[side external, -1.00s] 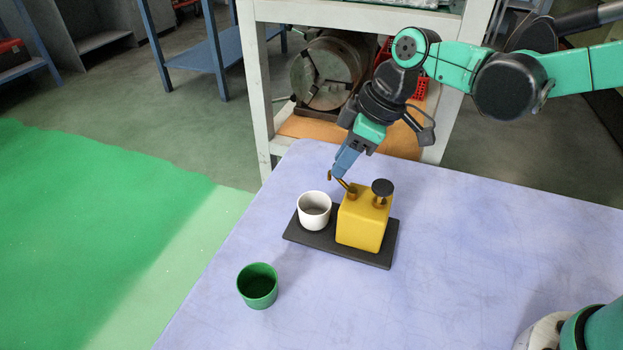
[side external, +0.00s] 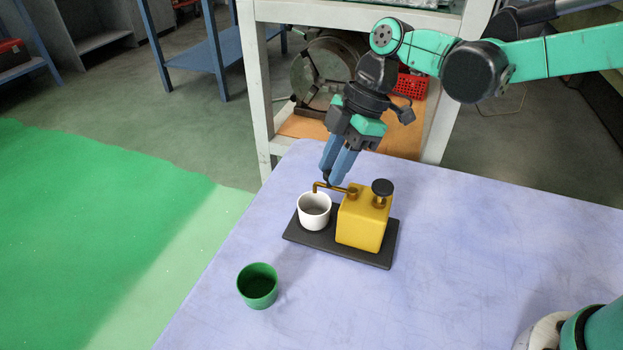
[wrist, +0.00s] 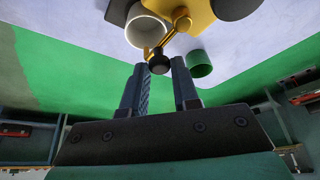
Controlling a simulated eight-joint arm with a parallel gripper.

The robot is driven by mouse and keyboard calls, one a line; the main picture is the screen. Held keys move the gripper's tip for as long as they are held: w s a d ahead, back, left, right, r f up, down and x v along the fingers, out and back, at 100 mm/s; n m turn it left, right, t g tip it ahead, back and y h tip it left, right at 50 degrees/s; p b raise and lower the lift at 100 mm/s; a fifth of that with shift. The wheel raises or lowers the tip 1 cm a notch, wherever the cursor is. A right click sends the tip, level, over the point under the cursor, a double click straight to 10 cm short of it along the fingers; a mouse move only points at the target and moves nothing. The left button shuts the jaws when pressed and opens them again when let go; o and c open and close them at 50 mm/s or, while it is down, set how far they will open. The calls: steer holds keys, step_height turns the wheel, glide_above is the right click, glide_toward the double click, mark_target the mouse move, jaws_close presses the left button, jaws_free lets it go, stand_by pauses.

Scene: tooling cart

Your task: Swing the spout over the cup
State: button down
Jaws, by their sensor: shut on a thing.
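A yellow dispenser (side external: 362,226) stands on a black base plate (side external: 372,259), with a black round knob (side external: 382,187) on top. Its thin brass spout (side external: 323,186) reaches left from the top, and its bent-down tip is above the white cup (side external: 314,222). The white cup stands upright on the plate, left of the dispenser. My gripper (side external: 332,182) points down and is shut on the spout. In the wrist view, a small dark knob (wrist: 158,63) on the spout (wrist: 168,37) sits between my fingertips (wrist: 160,66); the white cup's rim (wrist: 150,38) is just beyond.
A green cup (side external: 257,287) stands apart on the pale blue table (side external: 450,270), in front and to the left of the plate. A white shelf frame (side external: 257,90) stands behind the table's far edge.

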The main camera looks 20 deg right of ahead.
stand_by(0.4)
steer(key=c, duration=0.7)
jaws_free()
steer(key=shift+o, duration=0.2)
steer(key=v, duration=0.5)
steer(key=shift+r, duration=0.3)
steer(key=shift+d, duration=0.15)
